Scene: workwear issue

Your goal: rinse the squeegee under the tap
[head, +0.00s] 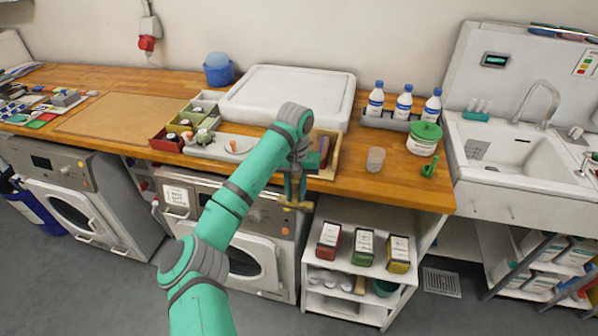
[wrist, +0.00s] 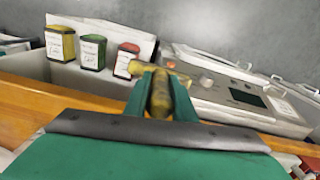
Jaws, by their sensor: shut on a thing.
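The squeegee (head: 299,205) is a small yellow-brown T-shaped tool. My gripper (head: 295,188) is shut on its handle and holds it in front of the worktop's front edge, with the crossbar hanging lowest. In the wrist view the squeegee (wrist: 160,92) shows between the two green fingers of my gripper (wrist: 159,100), its crossbar beyond the fingertips. The tap (head: 541,92) is a curved metal spout over the white sink (head: 522,148) at the far right, well away from my gripper. I cannot tell whether water runs.
The wooden worktop (head: 390,190) holds a glass (head: 375,160), a green-lidded tub (head: 423,138), a green object (head: 429,168) and several bottles (head: 404,103) between my gripper and the sink. A wooden tray (head: 327,165) lies beside my gripper. A shelf unit (head: 345,265) with tins stands below.

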